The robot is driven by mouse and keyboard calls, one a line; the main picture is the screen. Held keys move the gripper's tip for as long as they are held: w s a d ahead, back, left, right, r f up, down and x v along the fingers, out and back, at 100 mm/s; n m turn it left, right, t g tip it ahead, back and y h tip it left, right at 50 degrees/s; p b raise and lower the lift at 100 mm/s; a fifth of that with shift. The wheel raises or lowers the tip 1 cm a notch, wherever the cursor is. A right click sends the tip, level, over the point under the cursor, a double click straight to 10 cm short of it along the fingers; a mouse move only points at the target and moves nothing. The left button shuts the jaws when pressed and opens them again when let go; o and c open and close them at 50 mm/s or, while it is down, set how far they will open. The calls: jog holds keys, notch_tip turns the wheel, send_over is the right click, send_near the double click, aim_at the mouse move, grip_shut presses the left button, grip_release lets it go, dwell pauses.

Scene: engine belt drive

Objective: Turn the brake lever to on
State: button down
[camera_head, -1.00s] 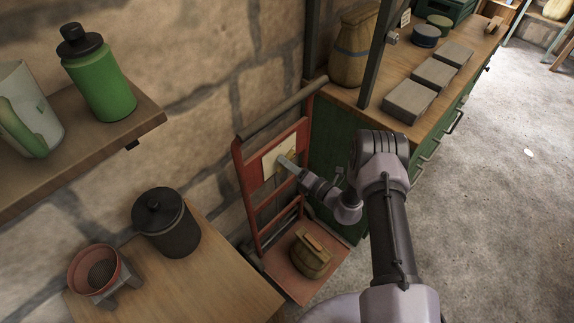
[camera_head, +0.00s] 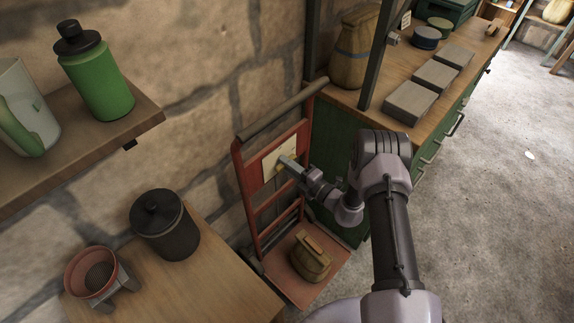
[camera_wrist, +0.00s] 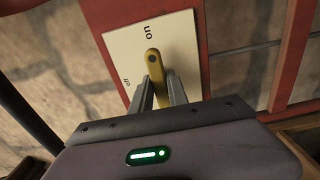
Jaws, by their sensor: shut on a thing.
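The yellow brake lever (camera_wrist: 154,72) is on a cream plate (camera_wrist: 120,48) marked "on" near its top and with a smaller label, likely "off", at its left in the wrist view. The plate is fixed to a red hand truck (camera_head: 246,178). My gripper (camera_wrist: 158,84) has one finger on each side of the lever and is shut on it. The lever's rounded end with a dark spot shows beyond the fingertips, below the "on" mark. Its lower part is partly hidden between the fingers. In the head view my gripper (camera_head: 287,164) is at the plate.
A tan bag (camera_head: 311,257) sits on the hand truck's base. A green cabinet (camera_head: 335,150) stands close on the right, with grey blocks (camera_head: 410,101) on top. A wooden table (camera_head: 215,275) with a dark canister (camera_head: 166,226) is at the lower left. A stone wall is behind.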

dwell(0.3)
jog(key=c, duration=1.3)
grip_release()
jog(key=p+v, duration=0.4)
jog(key=v, duration=1.3)
jog(key=shift+s+d+r, duration=0.1)
jog(key=shift+s+d, duration=0.05)
